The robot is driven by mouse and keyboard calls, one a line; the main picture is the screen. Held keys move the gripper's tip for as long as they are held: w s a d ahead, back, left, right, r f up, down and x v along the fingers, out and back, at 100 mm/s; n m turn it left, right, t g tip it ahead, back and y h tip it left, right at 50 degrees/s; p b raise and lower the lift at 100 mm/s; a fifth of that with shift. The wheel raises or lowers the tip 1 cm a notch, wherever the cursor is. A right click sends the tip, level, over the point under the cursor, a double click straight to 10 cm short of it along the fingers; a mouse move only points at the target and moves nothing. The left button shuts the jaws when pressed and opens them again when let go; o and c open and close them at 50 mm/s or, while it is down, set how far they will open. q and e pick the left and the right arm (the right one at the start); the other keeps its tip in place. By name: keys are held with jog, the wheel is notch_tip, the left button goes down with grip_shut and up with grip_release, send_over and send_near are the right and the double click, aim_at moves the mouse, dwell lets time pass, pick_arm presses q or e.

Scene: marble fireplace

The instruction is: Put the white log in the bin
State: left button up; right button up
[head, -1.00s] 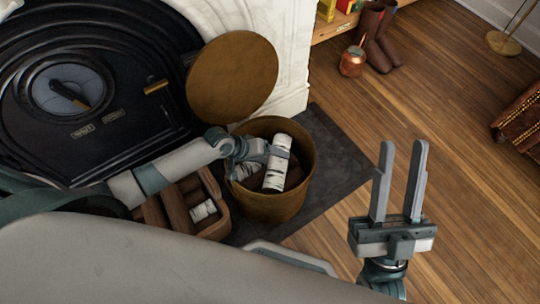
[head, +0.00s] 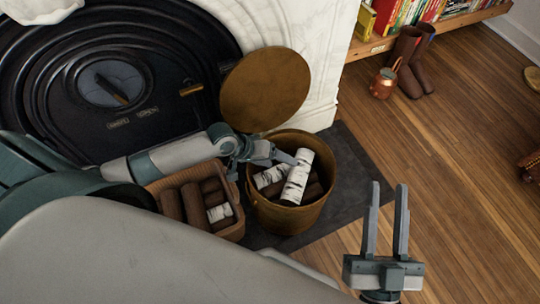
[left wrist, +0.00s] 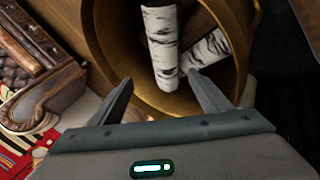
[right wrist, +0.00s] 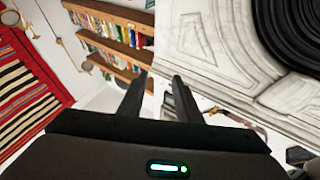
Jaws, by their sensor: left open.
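The open brass-coloured bin (head: 262,215) stands on the dark hearth mat. Inside it a white birch log (head: 297,178) leans upward, with another white log (head: 270,177) and dark logs beside it. My left gripper (head: 285,157) is at the bin's mouth by the leaning log. In the left wrist view the left gripper (left wrist: 160,82) has its fingers spread, with two white logs (left wrist: 160,45) (left wrist: 207,50) in the bin beyond them. A third white log (head: 220,213) lies in the wicker basket. My right gripper (head: 388,187) is open and empty over the floor.
The wicker basket (head: 232,231) with brown logs stands left of the bin. The round lid (head: 265,88) stands behind the bin, near the marble fireplace (head: 310,50). Boots (head: 405,60) and a copper pot (head: 383,83) are farther back.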

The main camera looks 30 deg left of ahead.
pick_arm(q)
jog(key=shift+p+v, duration=0.4)
jog(key=shift+v, duration=1.45)
pick_arm(e)
jog(key=shift+w+f+g+h, duration=0.15)
jog(key=shift+w+f+g, duration=0.2)
jog(key=shift+f, duration=0.2)
jog(key=shift+w+f+g+h, duration=0.1)
jog(key=shift+w+f+g, duration=0.15)
jog(key=shift+f+g, duration=0.25)
jog(key=shift+w+f+g+h, duration=0.15)
jog(key=shift+w+f+g, duration=0.15)
jog(key=shift+f, duration=0.35)
jog(key=shift+d, duration=0.1)
pick_arm(q)
jog(key=s+d+r+m+t+h, duration=0.2)
jog(key=d+r, duration=0.2)
jog(key=d, duration=0.3)
jog(key=s+d+r+m+t+h, duration=0.1)
jog(key=s+d+r+t, duration=0.2)
jog(key=d, duration=0.3)
jog(key=s+r+m+t, duration=0.1)
jog(key=s+r+t, duration=0.2)
jog(key=r, duration=0.7)
jog(key=s+d+r+m+t+y, duration=0.1)
jog(key=s+r+t, duration=0.3)
jog(key=r, duration=0.6)
jog(key=shift+m+t+y, duration=0.3)
jog(key=shift+m+t, duration=0.2)
jog(key=shift+t, duration=0.5)
